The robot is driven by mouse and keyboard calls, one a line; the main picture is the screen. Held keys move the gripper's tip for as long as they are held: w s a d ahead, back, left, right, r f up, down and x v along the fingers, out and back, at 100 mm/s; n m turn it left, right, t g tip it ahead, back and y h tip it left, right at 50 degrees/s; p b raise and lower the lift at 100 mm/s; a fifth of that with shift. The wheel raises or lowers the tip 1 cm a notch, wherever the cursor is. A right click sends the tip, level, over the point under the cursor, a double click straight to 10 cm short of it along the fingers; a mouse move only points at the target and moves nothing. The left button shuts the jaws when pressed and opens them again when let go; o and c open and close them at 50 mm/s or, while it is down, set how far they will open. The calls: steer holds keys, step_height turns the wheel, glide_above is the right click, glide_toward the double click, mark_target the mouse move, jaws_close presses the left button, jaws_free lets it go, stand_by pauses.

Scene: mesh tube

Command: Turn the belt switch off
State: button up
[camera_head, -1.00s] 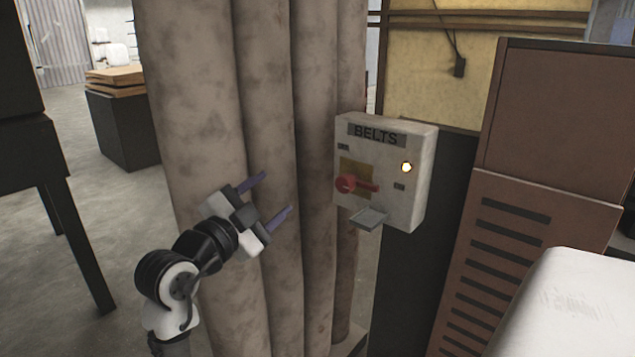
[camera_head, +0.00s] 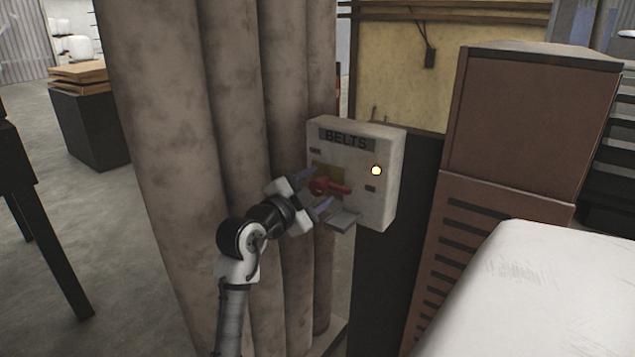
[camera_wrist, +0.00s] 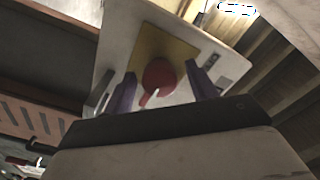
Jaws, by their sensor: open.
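The belt switch is a red rotary handle (camera_head: 328,187) on a yellow plate, on the front of a pale box labelled BELTS (camera_head: 384,205). Its handle points to the right in the head view. In the wrist view the red knob (camera_wrist: 159,76) sits between the two fingers (camera_wrist: 163,92). I cannot tell whether the fingers touch it.
Tall stained grey tubes (camera_head: 225,120) stand left of and behind the box. A brown vented cabinet (camera_head: 535,130) stands to the right, with a white rounded surface (camera_head: 530,295) in front of it. A small grey flap (camera_head: 342,221) juts out below the switch.

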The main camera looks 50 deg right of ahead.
steer(key=shift+d, duration=0.45)
steer(key=shift+c, duration=0.3)
steer(key=c, duration=0.9)
